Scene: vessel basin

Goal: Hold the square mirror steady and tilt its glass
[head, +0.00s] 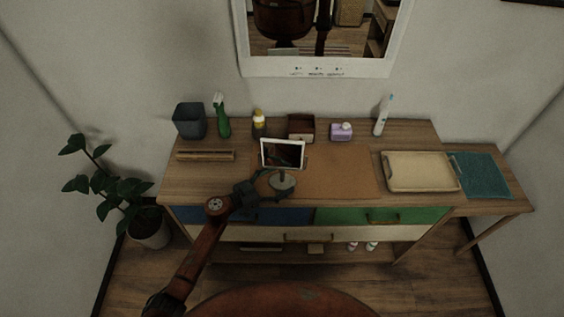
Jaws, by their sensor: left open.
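The square mirror (282,153) stands on the wooden dresser top, near its front edge. It has a pale frame, dark glass, and a round grey base (282,181). Its glass leans back a little and faces me. My left gripper (260,184) is open just left of the mirror's base, with its fingers pointing toward the stand. I cannot tell whether a finger touches the stand. My right gripper is not in view.
Behind the mirror stand a dark bin (189,121), a green spray bottle (221,117), a small brown box (301,128) and a purple dispenser (341,131). A beige tray (420,171) lies right. A brown mat (345,177) beside the mirror is clear. A plant (105,185) stands left.

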